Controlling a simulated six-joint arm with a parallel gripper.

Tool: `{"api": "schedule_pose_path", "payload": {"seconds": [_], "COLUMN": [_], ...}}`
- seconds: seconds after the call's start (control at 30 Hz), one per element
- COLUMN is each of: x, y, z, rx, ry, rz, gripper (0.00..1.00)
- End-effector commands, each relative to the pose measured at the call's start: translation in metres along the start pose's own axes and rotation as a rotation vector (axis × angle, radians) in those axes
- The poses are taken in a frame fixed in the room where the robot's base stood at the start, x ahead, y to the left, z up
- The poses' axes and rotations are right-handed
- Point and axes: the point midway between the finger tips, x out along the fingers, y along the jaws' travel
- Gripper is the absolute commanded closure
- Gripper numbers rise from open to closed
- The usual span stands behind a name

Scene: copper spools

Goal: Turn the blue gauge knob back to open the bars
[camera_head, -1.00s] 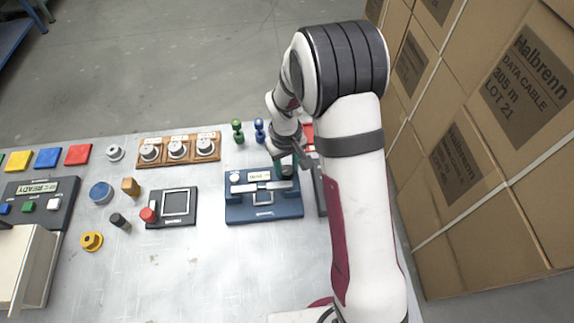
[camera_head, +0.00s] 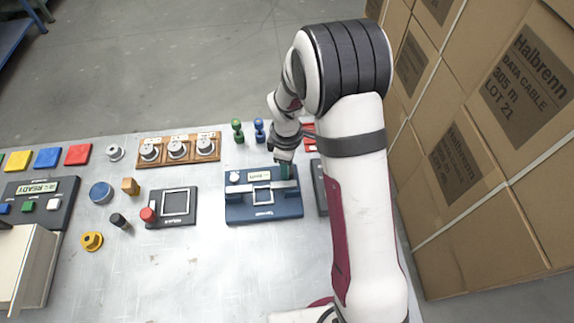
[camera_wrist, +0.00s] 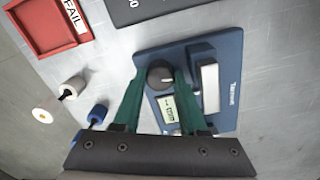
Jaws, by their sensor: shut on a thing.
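The blue gauge (camera_head: 264,210) lies flat on the table, with pale bars (camera_head: 250,187) across it and a small display (camera_head: 260,176). In the wrist view the gauge's blue body (camera_wrist: 229,72) shows with its display (camera_wrist: 167,108) and a pale bar (camera_wrist: 210,88). A dark grey knob (camera_wrist: 160,76) with a light mark sits between the green fingers of my gripper (camera_wrist: 159,82), which is shut on it. In the head view my gripper (camera_head: 285,171) is at the gauge's right end and hides the knob.
A black-framed device (camera_head: 178,222) with a red knob stands left of the gauge. Green and blue pegs (camera_head: 238,132) stand behind it. A red tray (camera_wrist: 56,22) marked FAIL and a dark block (camera_head: 320,188) lie close to my gripper. The table in front is clear.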

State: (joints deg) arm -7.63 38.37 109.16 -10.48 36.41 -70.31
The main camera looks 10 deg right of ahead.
Motion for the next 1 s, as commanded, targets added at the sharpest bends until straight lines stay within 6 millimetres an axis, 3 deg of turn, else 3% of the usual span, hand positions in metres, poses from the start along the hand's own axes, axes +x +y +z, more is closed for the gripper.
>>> {"api": "schedule_pose_path", "payload": {"seconds": [0.4,0.97,1.0], "x": [0.0003,0.0003,0.0003], "y": [0.0001,0.0001,0.0001], "z": [-0.0001,-0.0001,-0.0001], "rx": [-0.186,-0.218,-0.218], "ry": [0.005,0.005,0.005], "rz": [0.001,0.001,0.001], "gripper": [1.0,1.0,0.57]}}
